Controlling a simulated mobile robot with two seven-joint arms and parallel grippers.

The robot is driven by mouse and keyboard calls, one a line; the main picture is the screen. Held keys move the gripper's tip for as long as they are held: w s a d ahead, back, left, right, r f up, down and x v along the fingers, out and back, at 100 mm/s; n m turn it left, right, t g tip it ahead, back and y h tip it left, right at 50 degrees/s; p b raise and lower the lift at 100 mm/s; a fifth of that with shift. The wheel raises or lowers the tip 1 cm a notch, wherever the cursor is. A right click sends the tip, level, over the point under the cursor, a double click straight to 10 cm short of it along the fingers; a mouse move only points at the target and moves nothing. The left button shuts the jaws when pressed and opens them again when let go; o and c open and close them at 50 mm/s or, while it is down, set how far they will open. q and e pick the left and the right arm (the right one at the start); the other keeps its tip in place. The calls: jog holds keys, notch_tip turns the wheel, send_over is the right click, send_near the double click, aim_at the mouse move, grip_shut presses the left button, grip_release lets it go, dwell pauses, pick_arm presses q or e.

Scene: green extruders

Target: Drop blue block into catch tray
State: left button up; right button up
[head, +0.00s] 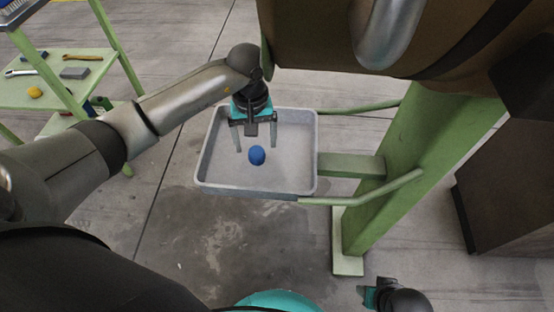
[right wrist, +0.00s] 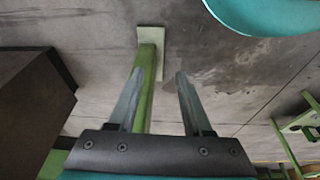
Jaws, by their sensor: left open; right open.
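The blue block (head: 257,156) looks like a small rounded blue lump. In the head view it shows against the floor of the grey catch tray (head: 206,160), just below the fingertips; I cannot tell whether it rests there or is in the air. My left gripper (head: 255,147) is over the tray, pointing down, with its fingers spread apart and the block not gripped. My right gripper (right wrist: 159,73) is open and empty in the right wrist view, away from the tray; part of its wrist shows at the bottom of the head view.
The tray is held by a green frame (head: 370,205) with side rails. A large brown machine body (head: 420,40) overhangs at the top. A green shelf (head: 50,92) with a yellow item (head: 35,92), a grey block (head: 75,73) and tools stands at left. Concrete floor below the tray is clear.

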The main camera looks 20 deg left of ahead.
pick_arm(q)
notch_tip(320, 180, up, 15)
jog(key=p, duration=0.4)
jog(key=shift+p, duration=0.35)
pick_arm(e)
jog(key=s+d+f, duration=0.3)
jog(key=s+f, duration=0.2)
jog(key=f, duration=0.4)
jog(key=shift+s+d+g+h, duration=0.15)
jog(key=shift+d+g+h, duration=0.05)
jog(key=shift+g+h, duration=0.1)
jog(key=shift+s, duration=0.1)
